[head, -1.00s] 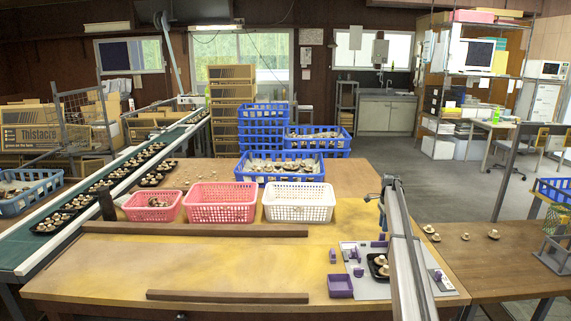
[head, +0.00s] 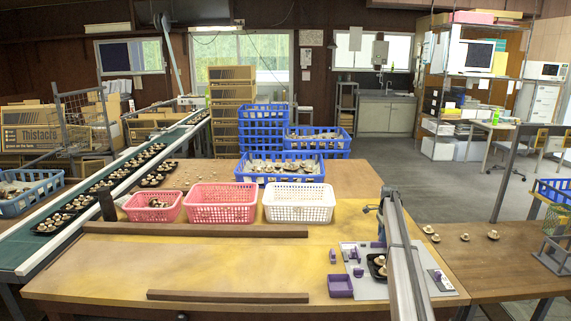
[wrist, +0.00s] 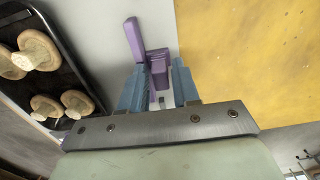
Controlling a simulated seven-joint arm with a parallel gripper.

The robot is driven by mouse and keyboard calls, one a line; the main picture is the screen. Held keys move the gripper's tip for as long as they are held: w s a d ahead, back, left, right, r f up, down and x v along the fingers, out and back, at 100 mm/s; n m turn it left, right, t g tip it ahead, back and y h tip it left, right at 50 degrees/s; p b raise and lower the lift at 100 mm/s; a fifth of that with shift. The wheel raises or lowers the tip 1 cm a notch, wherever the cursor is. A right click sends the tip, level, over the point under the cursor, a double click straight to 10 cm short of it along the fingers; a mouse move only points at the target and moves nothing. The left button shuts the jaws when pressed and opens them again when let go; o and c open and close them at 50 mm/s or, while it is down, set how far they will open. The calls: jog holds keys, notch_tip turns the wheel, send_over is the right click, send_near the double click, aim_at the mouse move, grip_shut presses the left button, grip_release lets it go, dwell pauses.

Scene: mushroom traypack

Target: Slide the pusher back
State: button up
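My gripper (wrist: 159,85) shows in the wrist view with its two blue-grey fingers apart. A purple piece, apparently the pusher (wrist: 158,62), lies between and just beyond the fingertips. It has a block and an upright bar; the left finger is close to it, and a gap shows at the right finger. I cannot tell whether either finger touches it. A black tray (wrist: 78,72) with several mushrooms lies left of the gripper. In the head view my arm hides much of the grey board (head: 372,290) and part of the black tray, and the fingertips are hard to make out.
A purple open box (head: 340,286) and small purple blocks are at the board's left. Two wooden rails (head: 228,296) lie on the yellow table (head: 210,262). Pink and white baskets (head: 299,204) stand behind. Loose mushrooms (head: 464,237) sit on the right table.

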jog(key=shift+s+f, duration=0.1)
jog(key=shift+f, duration=0.7)
jog(key=c, duration=0.4)
jog(key=shift+o, duration=0.2)
jog(key=shift+w, duration=0.5)
jog(key=o, duration=0.8)
jog(key=shift+w+r, duration=0.1)
jog(key=shift+r, duration=2.25)
jog(key=shift+a, duration=0.1)
